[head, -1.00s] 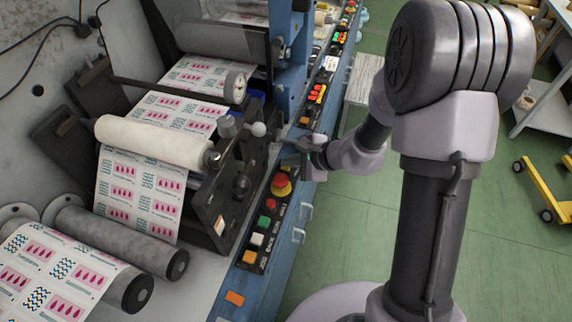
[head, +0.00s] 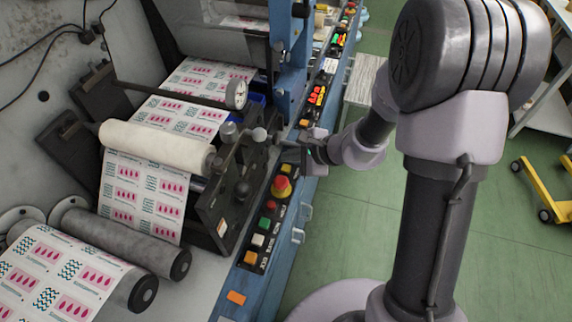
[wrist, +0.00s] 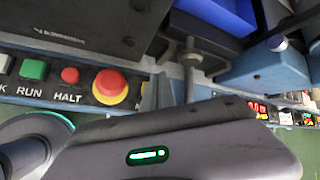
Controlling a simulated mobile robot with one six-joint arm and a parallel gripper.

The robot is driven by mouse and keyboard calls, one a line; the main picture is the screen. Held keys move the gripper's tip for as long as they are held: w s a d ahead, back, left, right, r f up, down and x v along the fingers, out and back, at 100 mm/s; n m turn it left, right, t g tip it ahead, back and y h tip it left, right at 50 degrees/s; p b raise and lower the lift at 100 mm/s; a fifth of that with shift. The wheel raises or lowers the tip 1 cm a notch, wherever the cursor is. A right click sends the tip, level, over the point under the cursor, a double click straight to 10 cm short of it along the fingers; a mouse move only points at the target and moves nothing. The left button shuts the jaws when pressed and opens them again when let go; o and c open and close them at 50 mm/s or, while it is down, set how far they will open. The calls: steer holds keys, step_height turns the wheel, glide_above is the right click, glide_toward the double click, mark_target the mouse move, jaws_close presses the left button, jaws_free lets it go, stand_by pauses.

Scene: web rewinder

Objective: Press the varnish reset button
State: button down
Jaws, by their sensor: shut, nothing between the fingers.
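The near button strip (head: 266,232) runs along the machine's edge, with orange, white, green and red buttons, a large red mushroom button (head: 281,186) and a yellow button (head: 286,169) at its far end. The wrist view shows RUN and HALT labels and the mushroom button (wrist: 110,87) on its yellow collar. A dark block (wrist: 85,25) there carries the word VARNISH. I cannot read which button is the varnish reset. My gripper (head: 300,143) is shut and empty, beyond the yellow button, near the gap between two strips. Its fingers (wrist: 165,92) show beside the mushroom button.
A further strip (head: 318,95) of buttons and red displays continues up the machine. Printed web and rollers (head: 157,147) fill the left.

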mark_target(289, 169)
steer(key=shift+r+p, duration=1)
steer(key=shift+r, duration=0.85)
steer(key=shift+f, duration=0.1)
steer(key=s+a+r+n+g, duration=0.1)
steer(key=s+a+r+n, duration=0.2)
steer(key=s+r+n, duration=0.8)
steer(key=s+d+r+n+h+b, duration=0.1)
steer(key=s+d+r+h, duration=0.4)
steer(key=s+d+r, duration=0.3)
steer(key=s, duration=0.4)
steer(key=shift+s+d+n+t, duration=0.2)
steer(key=shift+s+n+t, duration=0.15)
steer(key=shift+n+t, duration=0.05)
